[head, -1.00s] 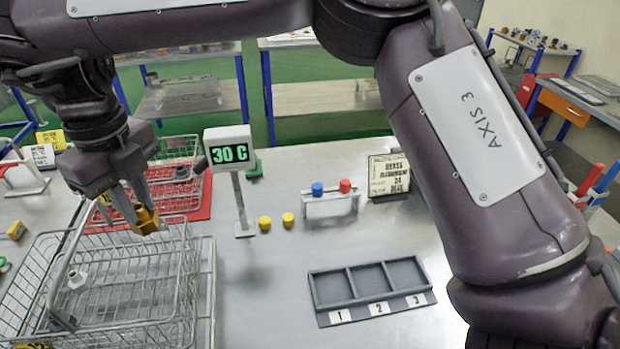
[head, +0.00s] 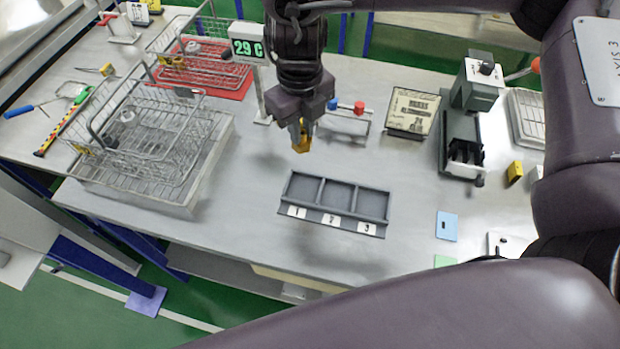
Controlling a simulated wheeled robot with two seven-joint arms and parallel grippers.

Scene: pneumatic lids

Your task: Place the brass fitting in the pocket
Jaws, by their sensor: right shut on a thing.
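The brass fitting (head: 302,144) is a small golden piece held at the tips of my right gripper (head: 301,127), which points down and is shut on it. It hangs above the bench, behind the grey three-pocket tray and a little left of the tray's middle. The grey tray (head: 320,210) has three empty pockets side by side, with labels 1, 2 and 3 along its front edge. My left gripper is not in view.
Wire baskets (head: 150,150) stand at the left, one in a metal pan. A 29 C display (head: 247,48) and a stand with blue and red caps (head: 345,108) are near the gripper. A grey press (head: 465,125) stands right.

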